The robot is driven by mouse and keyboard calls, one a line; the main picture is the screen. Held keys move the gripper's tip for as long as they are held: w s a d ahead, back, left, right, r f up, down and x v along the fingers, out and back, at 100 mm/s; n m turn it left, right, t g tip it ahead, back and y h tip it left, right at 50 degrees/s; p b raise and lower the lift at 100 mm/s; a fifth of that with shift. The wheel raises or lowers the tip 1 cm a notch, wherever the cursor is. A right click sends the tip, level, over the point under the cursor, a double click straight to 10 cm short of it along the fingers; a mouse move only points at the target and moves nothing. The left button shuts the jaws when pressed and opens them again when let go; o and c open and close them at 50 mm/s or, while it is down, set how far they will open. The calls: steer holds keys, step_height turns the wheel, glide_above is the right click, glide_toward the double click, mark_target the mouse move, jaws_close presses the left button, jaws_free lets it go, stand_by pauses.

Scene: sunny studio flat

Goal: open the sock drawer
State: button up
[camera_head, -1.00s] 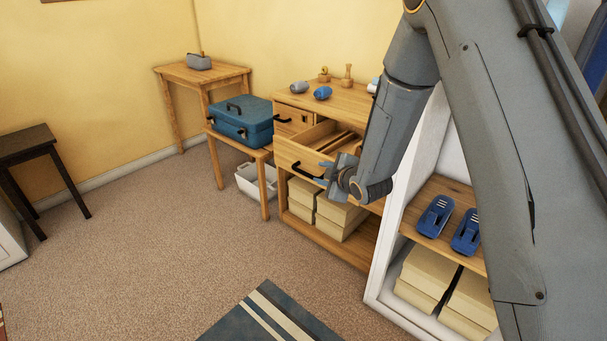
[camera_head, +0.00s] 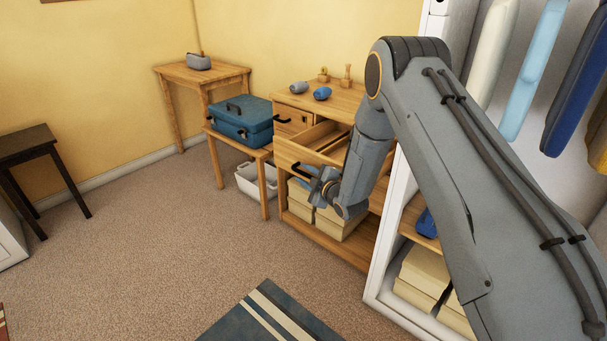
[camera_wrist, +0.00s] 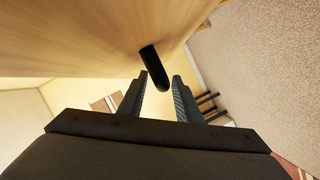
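A wooden dresser (camera_head: 340,97) stands against the yellow wall. Its wide drawer (camera_head: 287,154) is pulled out, and dividers show inside; no socks can be made out. The drawer's black bar handle (camera_head: 303,171) is on its front and also shows in the wrist view (camera_wrist: 155,68). My gripper (camera_head: 318,181) is just outside the drawer front, close to the handle. In the wrist view, my gripper's fingers (camera_wrist: 161,78) are apart, with the handle's near end around the gap between the fingertips. Whether they touch it cannot be told.
A smaller drawer with a black handle (camera_head: 282,120) is above. Boxes (camera_head: 332,222) fill the shelf below. A blue suitcase (camera_head: 242,119) sits on a low table to the left. A white wardrobe (camera_head: 387,255) stands close on the right.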

steer(key=shift+w+a+f, duration=0.1)
steer(key=shift+w+a, duration=0.2)
steer(key=shift+w, duration=0.15)
steer(key=shift+c, duration=0.3)
jaws_close()
steer(key=s+a, duration=0.1)
steer(key=s, duration=0.1)
steer(key=s+a, duration=0.2)
steer(key=shift+s+a+p, duration=0.1)
steer(key=shift+p, duration=0.25)
